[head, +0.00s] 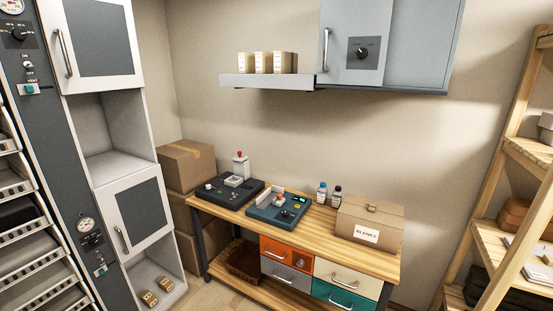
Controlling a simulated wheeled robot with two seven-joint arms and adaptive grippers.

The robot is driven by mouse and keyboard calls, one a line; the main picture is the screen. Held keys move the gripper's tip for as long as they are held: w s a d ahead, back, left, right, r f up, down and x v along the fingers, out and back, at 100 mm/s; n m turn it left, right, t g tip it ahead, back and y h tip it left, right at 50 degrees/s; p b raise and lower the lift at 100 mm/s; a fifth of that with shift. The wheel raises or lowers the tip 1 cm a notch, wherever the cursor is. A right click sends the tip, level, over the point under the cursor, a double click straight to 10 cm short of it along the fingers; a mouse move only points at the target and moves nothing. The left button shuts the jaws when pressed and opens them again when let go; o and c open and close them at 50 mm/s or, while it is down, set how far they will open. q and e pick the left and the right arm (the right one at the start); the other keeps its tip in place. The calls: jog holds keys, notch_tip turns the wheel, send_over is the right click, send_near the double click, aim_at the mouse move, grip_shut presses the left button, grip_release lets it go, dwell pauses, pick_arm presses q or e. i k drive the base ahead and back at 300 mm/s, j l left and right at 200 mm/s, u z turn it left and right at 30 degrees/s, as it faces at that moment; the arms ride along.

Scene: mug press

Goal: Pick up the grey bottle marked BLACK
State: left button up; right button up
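Two small bottles stand upright side by side on the wooden workbench (318,228), near its back edge and left of a cardboard box. The right bottle (336,197) has a dark cap and looks greyish with a pale label. The left bottle (322,194) has a bluish cap and a pale label. The lettering on both is too small to read, so I cannot confirm which one is marked BLACK. Neither of my grippers shows in the head view.
The cardboard box labelled BLANKS (370,222) stands close right of the bottles. A blue-grey device (277,211) and a black device (228,190) stand to their left. A wall shelf (266,82) and grey cabinet (385,45) hang above. A wooden rack (510,165) stands right.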

aim_at(336, 199)
jog(key=i+l+z, duration=0.1)
jog(key=i+z, duration=0.25)
jog(key=i, duration=0.15)
jog(key=i+z, duration=0.35)
jog(key=i, duration=0.2)
jog(key=i+j+z, duration=0.2)
jog(key=i+z, duration=0.15)
jog(key=i, duration=0.15)
